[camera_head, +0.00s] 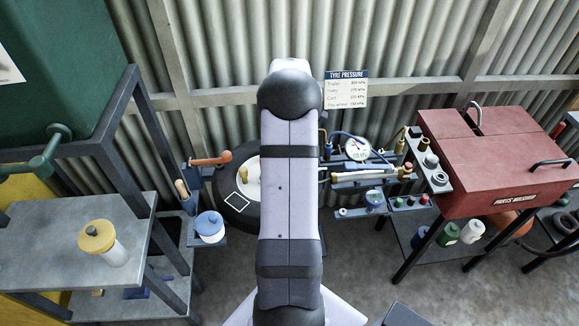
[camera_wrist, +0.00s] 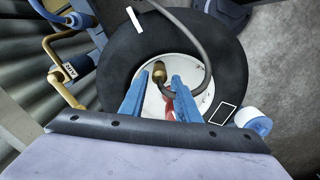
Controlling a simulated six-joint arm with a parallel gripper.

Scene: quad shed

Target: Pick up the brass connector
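The brass connector (camera_wrist: 157,70) shows in the wrist view, over the pale round centre of a black tyre (camera_wrist: 112,60). It sits at the end of a dark curved hose (camera_wrist: 207,50). In the head view a small brass piece (camera_head: 244,174) shows over the tyre's pale centre, just left of my arm. My gripper (camera_wrist: 159,80) has two blue fingers, spread apart. The connector appears between or just beyond the fingertips, and I cannot tell the depth gap. Nothing is visibly held. My gripper is hidden behind my arm in the head view.
A red object (camera_wrist: 169,105) shows between the fingers, partly hidden. A white-and-blue pot (camera_head: 209,227) stands beside the tyre. An orange-handled tool (camera_head: 211,160) is at its left. A tool rack (camera_head: 384,176) and a red parts washer (camera_head: 500,160) stand at right.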

